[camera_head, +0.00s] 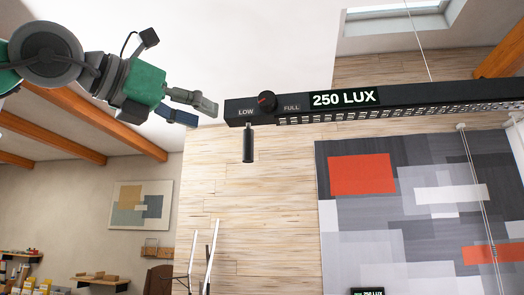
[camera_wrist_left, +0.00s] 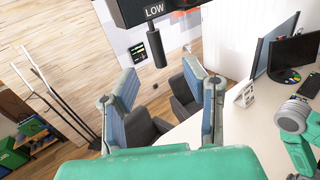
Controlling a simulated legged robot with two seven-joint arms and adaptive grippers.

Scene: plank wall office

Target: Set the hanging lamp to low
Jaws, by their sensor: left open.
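The hanging lamp (camera_head: 415,102) is a long black bar across the upper right of the head view. Its display (camera_head: 345,98) reads 250 LUX. A round knob (camera_head: 267,102) with a red mark sits between the words LOW and FULL. A dark cylindrical handle (camera_head: 248,145) hangs below the LOW end; it also shows in the left wrist view (camera_wrist_left: 157,48). My left gripper (camera_head: 206,114) is open and empty, just left of the lamp's end and apart from it. In the left wrist view the handle appears beyond and between the spread fingers (camera_wrist_left: 160,75).
Thin cables (camera_head: 418,40) hold the lamp. A wall panel with coloured blocks (camera_head: 410,230) stands behind it. A second small 250 LUX display (camera_head: 367,291) is low down. The left wrist view shows dark chairs (camera_wrist_left: 145,128), a white desk (camera_wrist_left: 235,125) and monitors (camera_wrist_left: 292,55) below.

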